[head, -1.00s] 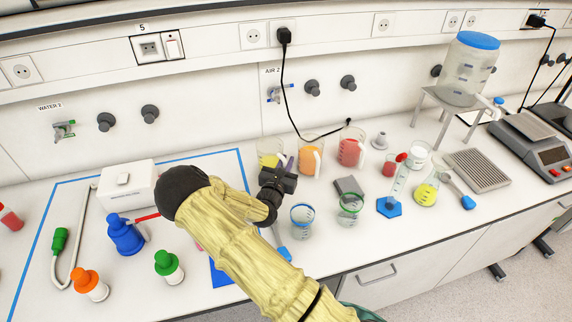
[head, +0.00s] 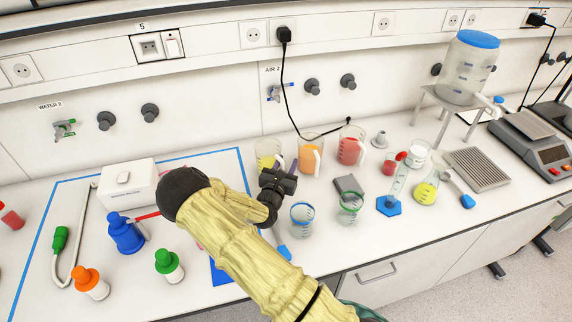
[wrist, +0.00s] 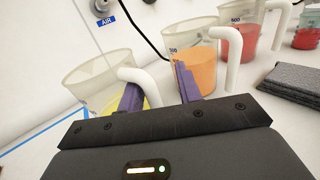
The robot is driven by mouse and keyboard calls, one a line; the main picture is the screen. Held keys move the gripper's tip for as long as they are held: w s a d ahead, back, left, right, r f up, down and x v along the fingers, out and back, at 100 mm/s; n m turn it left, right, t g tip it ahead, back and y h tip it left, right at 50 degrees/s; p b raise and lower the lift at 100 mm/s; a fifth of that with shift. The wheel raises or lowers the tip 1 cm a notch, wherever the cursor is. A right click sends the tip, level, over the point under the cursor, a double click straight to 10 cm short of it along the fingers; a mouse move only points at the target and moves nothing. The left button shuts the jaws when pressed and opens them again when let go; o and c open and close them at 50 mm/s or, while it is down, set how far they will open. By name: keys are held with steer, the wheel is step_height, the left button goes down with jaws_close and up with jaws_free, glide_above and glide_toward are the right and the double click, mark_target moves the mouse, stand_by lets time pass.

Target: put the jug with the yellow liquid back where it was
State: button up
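The clear jug with yellow liquid (head: 267,149) stands upright on the bench at the back, left of the jug with orange liquid (head: 310,154). In the wrist view the yellow-liquid jug (wrist: 100,80) is at the left, its white handle pointing towards my gripper. My gripper (head: 283,168) is at the handle, in front of the jug. In the wrist view its two purple fingers (wrist: 158,88) are apart, with the handle between them and a gap to the right finger. The gripper hides the jug's lower front in the head view.
A jug with red liquid (head: 351,150) stands right of the orange one. A white box (head: 128,184) and capped bottles are at the left.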

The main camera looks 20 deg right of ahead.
steer(key=b+v, duration=0.2)
steer(key=v, duration=1)
steer(key=shift+w, duration=0.1)
